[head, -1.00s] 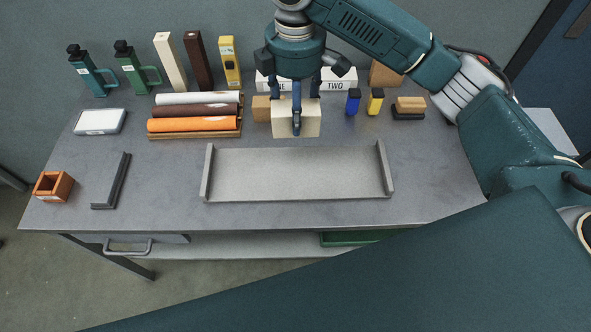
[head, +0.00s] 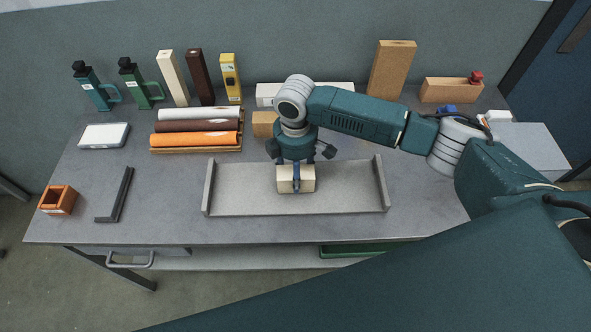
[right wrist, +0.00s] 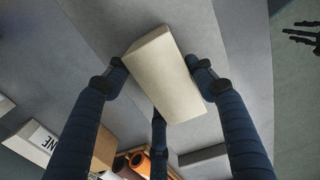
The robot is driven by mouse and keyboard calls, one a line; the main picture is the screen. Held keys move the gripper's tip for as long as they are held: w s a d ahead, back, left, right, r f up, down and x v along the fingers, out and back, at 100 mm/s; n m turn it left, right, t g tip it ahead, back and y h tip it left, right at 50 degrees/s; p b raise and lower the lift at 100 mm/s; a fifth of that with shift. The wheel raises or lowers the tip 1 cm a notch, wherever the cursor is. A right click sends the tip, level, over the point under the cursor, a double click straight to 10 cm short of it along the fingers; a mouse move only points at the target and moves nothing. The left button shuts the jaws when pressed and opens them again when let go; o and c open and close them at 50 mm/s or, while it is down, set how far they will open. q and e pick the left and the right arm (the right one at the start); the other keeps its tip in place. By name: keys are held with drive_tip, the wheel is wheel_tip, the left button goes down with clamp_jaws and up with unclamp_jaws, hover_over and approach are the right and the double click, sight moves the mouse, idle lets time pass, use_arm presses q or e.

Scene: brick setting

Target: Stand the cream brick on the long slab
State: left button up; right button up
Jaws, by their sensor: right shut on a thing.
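The cream brick (head: 307,181) is in my right gripper (head: 296,180), whose fingers close around it. In the right wrist view the brick (right wrist: 165,80) sits between the dark fingers (right wrist: 160,85). The long slab (head: 240,188) is a grey plate with a raised wall at each end, near the middle of the table. The gripper and wrist hide the brick's top.
Orange, brown and white rolls (head: 195,140) lie left of the slab. A grey angle bar (head: 116,195) and an orange box (head: 58,200) are further left. Bottles and upright blocks line the back. A tan block (head: 263,124) stands behind the slab. The slab's left half is bare.

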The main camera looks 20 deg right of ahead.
use_arm(q)
drive_tip(key=shift+s+d, duration=0.1)
drive_tip(key=shift+d, duration=0.35)
use_arm(e)
drive_tip(key=shift+f, duration=0.15)
drive_tip(key=o, duration=1.4)
drive_tip(key=shift+c, duration=0.2)
use_arm(q)
drive_tip(key=shift+a, duration=0.2)
use_arm(e)
drive_tip(key=shift+r, duration=0.5)
use_arm(q)
wheel_tip(320, 180, down, 2)
drive_tip(key=shift+a+f+b, duration=0.15)
drive_tip(key=shift+f+b, duration=0.1)
drive_tip(key=shift+b, duration=1)
use_arm(e)
wheel_tip(320, 180, up, 11)
drive_tip(key=shift+r, duration=0.15)
drive_tip(key=shift+s, duration=0.1)
